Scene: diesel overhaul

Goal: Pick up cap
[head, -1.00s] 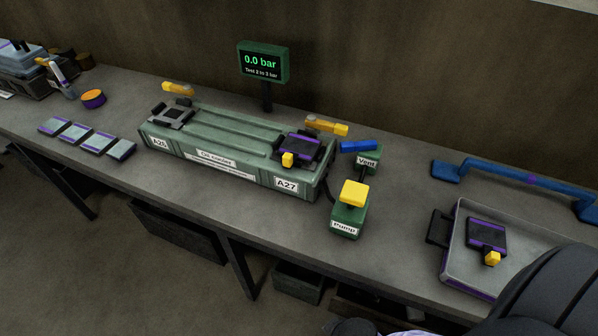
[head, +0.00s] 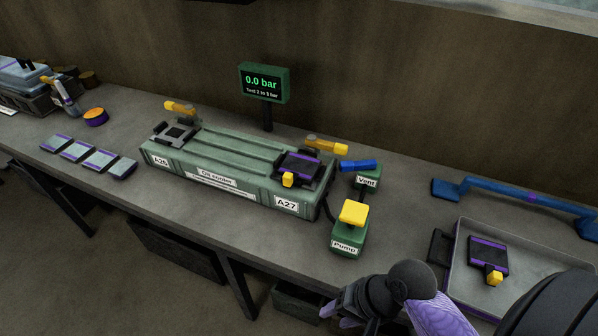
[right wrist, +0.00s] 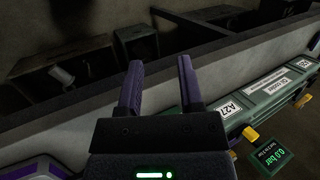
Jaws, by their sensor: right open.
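A black cap with purple edges and a yellow knob (head: 488,255) lies in the grey tray (head: 462,289) at the right. A similar cap (head: 297,168) sits on the A27 end of the green oil cooler (head: 225,165). The A26 end (head: 174,135) shows a bare grey flange with a dark opening. My right gripper (head: 340,314) is open and empty, near the bench's front edge, left of the tray. In the right wrist view its two purple fingers (right wrist: 160,64) stand apart with nothing between them. My left gripper is out of view.
A yellow-topped pump (head: 349,232) and a vent with a blue lever (head: 358,166) stand right of the cooler. A gauge (head: 264,84) reads 0.0 bar. A blue bar (head: 525,196) lies behind the tray. Several flat pads (head: 90,155) lie at left.

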